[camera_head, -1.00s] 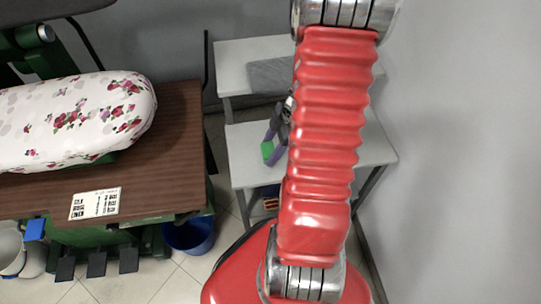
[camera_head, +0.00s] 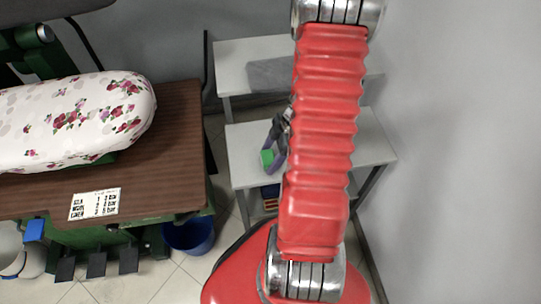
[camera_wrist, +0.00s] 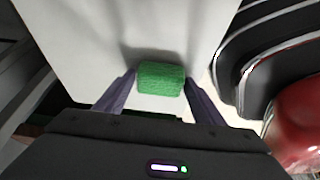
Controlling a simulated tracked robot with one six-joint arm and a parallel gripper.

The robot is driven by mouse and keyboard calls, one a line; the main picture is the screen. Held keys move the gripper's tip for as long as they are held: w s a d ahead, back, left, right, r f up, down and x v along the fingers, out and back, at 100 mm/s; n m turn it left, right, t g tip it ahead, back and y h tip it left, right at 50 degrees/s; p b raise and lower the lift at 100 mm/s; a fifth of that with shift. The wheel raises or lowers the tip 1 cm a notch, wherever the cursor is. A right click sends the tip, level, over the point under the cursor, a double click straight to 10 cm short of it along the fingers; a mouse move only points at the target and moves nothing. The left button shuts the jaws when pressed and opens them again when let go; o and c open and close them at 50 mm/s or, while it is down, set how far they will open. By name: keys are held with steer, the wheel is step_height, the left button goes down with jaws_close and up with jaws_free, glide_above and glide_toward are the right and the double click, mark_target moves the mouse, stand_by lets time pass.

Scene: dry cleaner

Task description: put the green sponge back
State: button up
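My gripper (camera_head: 272,150) points down and to the left there, partly hidden behind my red arm. The pale surface (camera_wrist: 95,35) lies beyond the sponge, with a soft shadow by it. I cannot tell whether the sponge touches that surface.
The grey shelf unit has an upper level (camera_head: 232,65) and a lower level (camera_head: 375,145). A brown table (camera_head: 180,130) with a floral ironing board (camera_head: 75,120) stands left. A blue bucket (camera_head: 190,235) is on the floor. A grey wall (camera_head: 460,150) bounds the right.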

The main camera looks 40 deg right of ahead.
steer(key=shift+o, duration=1)
steer(key=v, duration=1.2)
steer(key=shift+a+r, duration=0.1)
steer(key=shift+r, duration=0.05)
steer(key=a+r+m+t+h, duration=0.1)
steer(key=a+r+m, duration=0.4)
steer(key=a+r, duration=0.5)
steer(key=s+a+r+m+t+h, duration=0.1)
steer(key=a+r+m+t+h, duration=0.1)
steer(key=a+r+m, duration=0.4)
steer(key=a+r, duration=0.5)
steer(key=a, duration=0.6)
steer(key=shift+a+h, duration=0.25)
steer(key=shift+h, duration=0.15)
